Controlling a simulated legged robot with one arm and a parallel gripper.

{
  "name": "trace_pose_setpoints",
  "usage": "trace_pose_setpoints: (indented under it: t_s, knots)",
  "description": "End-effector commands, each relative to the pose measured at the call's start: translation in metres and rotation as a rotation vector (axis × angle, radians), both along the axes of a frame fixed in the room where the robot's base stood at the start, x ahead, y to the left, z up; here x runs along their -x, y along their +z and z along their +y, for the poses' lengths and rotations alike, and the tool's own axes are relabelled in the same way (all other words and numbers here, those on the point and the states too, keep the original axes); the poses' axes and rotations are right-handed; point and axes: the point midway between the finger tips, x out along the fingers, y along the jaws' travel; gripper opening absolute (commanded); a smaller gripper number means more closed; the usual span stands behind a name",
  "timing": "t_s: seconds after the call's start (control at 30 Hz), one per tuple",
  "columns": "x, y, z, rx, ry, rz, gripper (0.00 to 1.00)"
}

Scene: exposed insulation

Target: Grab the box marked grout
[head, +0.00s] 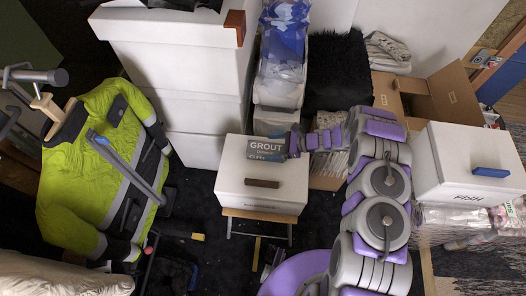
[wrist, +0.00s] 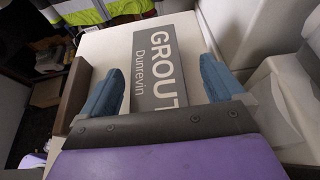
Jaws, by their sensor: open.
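The grey box marked GROUT (head: 267,148) lies on top of a white box (head: 256,192) in the head view. The grout box also shows in the wrist view (wrist: 165,62), with its lettered face towards the camera. My gripper (head: 288,144) is at the right end of the grout box in the head view. In the wrist view my open gripper (wrist: 160,75) has one blue-grey finger on each side of the grout box's near part. I cannot tell whether either finger touches it. The box's near end is hidden by my gripper.
The white box rests on a small wooden stool (head: 258,215) and has a brown block (head: 262,183) on its front. Tall white boxes (head: 190,75) stand behind to the left. A white box marked FISH (head: 468,170) is at right. A yellow jacket (head: 100,165) hangs at left.

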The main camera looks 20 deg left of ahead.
Motion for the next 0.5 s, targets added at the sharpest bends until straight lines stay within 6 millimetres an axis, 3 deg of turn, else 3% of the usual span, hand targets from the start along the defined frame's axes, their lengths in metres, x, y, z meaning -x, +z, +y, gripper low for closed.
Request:
trace_pose_setpoints:
  t_s: [0.5]
  knots:
    - [0.008, -0.013, 0.026, 0.001, -0.002, 0.0, 0.95]
